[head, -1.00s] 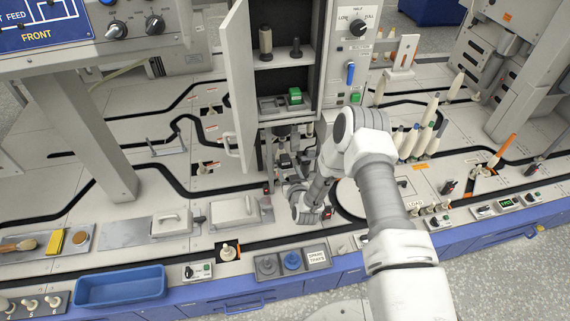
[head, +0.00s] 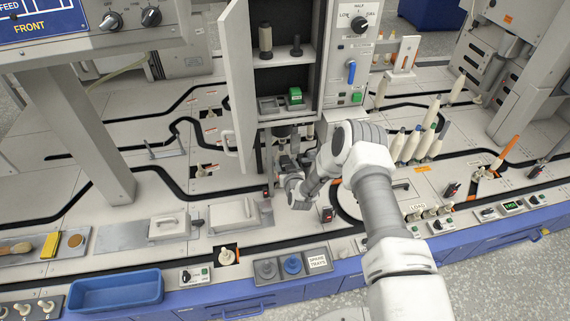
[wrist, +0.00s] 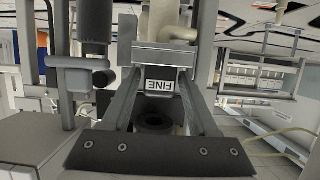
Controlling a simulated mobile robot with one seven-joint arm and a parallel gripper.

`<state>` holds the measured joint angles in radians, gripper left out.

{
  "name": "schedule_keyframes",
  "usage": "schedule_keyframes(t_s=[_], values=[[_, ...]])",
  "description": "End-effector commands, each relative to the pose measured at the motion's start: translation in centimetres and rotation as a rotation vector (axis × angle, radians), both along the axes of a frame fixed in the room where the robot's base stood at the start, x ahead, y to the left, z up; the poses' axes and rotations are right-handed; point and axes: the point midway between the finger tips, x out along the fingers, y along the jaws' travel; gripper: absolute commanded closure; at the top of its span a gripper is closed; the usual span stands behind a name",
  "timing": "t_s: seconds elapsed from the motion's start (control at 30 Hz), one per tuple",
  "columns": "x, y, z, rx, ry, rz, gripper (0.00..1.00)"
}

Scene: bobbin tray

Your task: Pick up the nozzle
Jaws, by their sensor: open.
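A grey block with an upside-down "FINE" label (wrist: 160,85) sits between my gripper's fingers in the wrist view, near their far ends. A dark round ring-shaped part (wrist: 155,124) shows below it, closer to the palm. I cannot tell for certain which of these is the nozzle. My gripper (wrist: 160,78) is open, with one finger on each side of the labelled block; no grip on it is visible. In the head view my gripper is low under the open cabinet, largely hidden by my wrist and the hardware there.
The open cabinet (head: 235,95) stands above, its door swung left. A green-topped item (head: 295,95) sits on its lower shelf. In the wrist view a dark cylinder (wrist: 95,30) and a bracket stand close on the left. A blue tray (head: 115,290) lies front left.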

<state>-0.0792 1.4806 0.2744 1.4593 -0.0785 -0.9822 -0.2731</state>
Motion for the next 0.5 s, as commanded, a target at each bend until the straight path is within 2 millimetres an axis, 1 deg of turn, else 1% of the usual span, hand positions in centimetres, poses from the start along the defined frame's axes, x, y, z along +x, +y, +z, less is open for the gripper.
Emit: schedule_keyframes(t_s=[0.03,0.33,0.5], values=[[-0.01,0.00,0.00,0.000,0.000,0.000,0.45],[-0.02,-0.02,0.01,0.000,0.000,0.000,0.99],[0.00,-0.02,0.04,0.000,-0.001,0.000,1.00]])
